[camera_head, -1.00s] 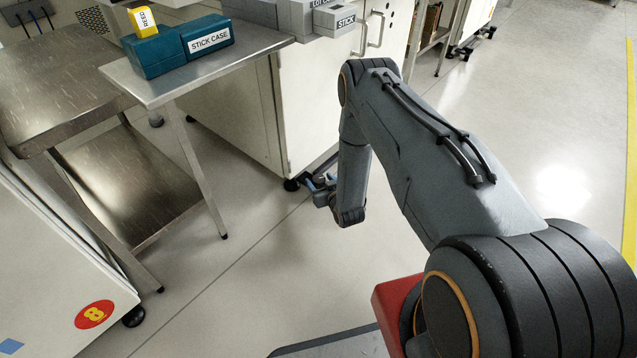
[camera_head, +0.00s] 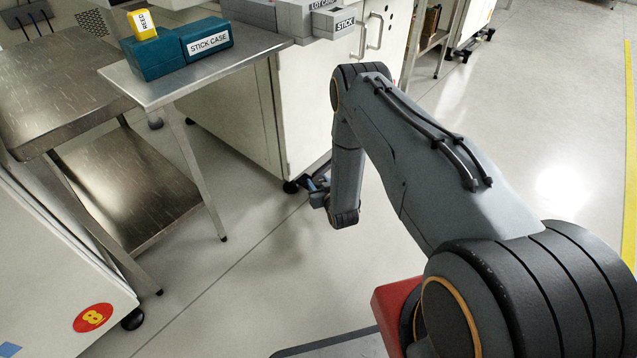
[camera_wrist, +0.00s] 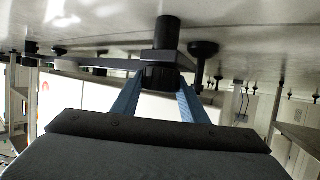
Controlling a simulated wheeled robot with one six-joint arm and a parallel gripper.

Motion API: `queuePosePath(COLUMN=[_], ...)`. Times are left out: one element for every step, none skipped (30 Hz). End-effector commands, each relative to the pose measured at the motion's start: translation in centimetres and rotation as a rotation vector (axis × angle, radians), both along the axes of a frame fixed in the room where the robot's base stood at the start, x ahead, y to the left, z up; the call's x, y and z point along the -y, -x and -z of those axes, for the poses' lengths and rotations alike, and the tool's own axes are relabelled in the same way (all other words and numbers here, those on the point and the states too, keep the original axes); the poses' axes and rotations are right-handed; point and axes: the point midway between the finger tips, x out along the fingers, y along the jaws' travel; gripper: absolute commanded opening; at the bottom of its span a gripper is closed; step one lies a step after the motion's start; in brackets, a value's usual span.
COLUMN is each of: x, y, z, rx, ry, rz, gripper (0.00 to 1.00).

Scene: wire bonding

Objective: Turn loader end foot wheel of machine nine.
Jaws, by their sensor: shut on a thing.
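The foot wheel (camera_wrist: 160,77) is a dark ribbed knob in the wrist view, with a dark post (camera_wrist: 168,32) beyond it and a flat bar running left. My gripper (camera_wrist: 160,92) has its two blue fingers shut on the wheel, one on each side. In the head view my gripper (camera_head: 316,188) is low by the bottom corner of a white machine (camera_head: 305,125), near a black foot (camera_head: 290,187). The wheel is hidden there by my gripper and arm. No number shows on this machine.
A steel table (camera_head: 150,92) with a teal stick case (camera_head: 160,55) stands left of the machine. A white cabinet (camera_head: 50,270) marked 8 is at lower left. Another black foot (camera_wrist: 203,50) is close right of the wheel in the wrist view. Floor to the right is clear.

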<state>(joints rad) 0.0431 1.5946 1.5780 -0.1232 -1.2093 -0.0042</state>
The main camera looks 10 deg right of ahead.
Motion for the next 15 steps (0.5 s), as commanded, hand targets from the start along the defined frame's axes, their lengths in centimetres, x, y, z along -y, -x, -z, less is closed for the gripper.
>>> queuePosePath(x=[-0.19, -0.23, -0.29, -0.29, -0.34, -0.39, -0.41, -0.46, -0.47, -0.51, -0.48, -0.54, -0.54, -0.59, -0.56], y=[0.12, 0.12, 0.15, 0.15, 0.15, 0.15, 0.12, 0.10, 0.07, 0.07, 0.08, 0.07, 0.03, 0.00, -0.01], z=[-0.02, -0.02, -0.02, -0.03, -0.04, -0.06, -0.07, -0.08, -0.08, -0.07, -0.03, 0.00, 0.01, 0.02, 0.05], rx=[-0.001, -0.001, -0.002, -0.002, -0.002, -0.001, -0.001, 0.000, 0.000, 0.000, -0.001, -0.001, 0.000, 0.001, 0.000], ry=[0.000, -0.001, 0.000, 0.000, 0.000, -0.001, 0.000, -0.001, -0.001, -0.001, -0.001, -0.001, -0.001, -0.001, -0.001], rz=[0.020, 0.035, 0.059, 0.078, 0.099, 0.129, 0.154, 0.179, 0.215, 0.242, 0.271, 0.309, 0.337, 0.364, 0.403], gripper=[0.17, 0.17, 0.17, 0.17, 0.17, 0.17, 0.17, 0.17, 0.17, 0.17, 0.17, 0.17, 0.17, 0.17, 0.17])
